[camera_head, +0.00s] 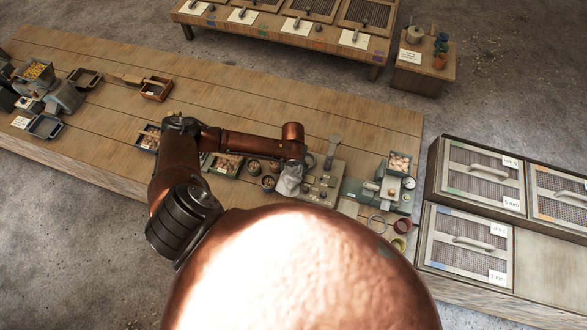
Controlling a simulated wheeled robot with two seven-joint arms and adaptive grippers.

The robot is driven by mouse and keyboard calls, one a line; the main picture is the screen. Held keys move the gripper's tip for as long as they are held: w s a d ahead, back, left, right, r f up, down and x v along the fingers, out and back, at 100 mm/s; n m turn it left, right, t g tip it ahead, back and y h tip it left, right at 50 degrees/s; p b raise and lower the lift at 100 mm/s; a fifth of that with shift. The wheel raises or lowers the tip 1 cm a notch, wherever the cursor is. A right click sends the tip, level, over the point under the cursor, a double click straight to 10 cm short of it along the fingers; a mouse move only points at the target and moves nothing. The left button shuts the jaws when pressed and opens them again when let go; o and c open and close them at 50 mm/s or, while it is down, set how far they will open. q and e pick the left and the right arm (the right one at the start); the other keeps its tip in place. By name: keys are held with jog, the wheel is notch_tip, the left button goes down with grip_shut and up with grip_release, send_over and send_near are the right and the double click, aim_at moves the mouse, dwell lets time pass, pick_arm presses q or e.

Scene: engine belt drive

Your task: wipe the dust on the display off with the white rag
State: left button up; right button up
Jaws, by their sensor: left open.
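The white rag (289,181) is a crumpled pale cloth on the wooden table, at the left edge of a grey panel with small knobs. My left arm reaches in from the left, and its gripper (306,163) is just above the rag, open and partly hidden by its own wrist. I cannot tell whether the fingers touch the rag. A green-grey machine with a small round pale face (408,183) stands to the right; I cannot tell whether that face is the display. No dust can be made out. My right gripper is not in view.
Small bowls and a parts tray (223,165) stand left of the rag. The table's far middle (250,95) is clear. My copper body hides the lower middle.

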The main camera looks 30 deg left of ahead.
pick_arm(q)
jog(key=shift+f, duration=0.1)
jog(key=shift+f+b, duration=0.7)
jog(key=shift+f, duration=0.5)
jog(key=shift+c, duration=0.5)
jog(key=shift+s, duration=0.1)
jog(key=c, duration=0.5)
jog(key=shift+s+f, duration=0.1)
grip_shut()
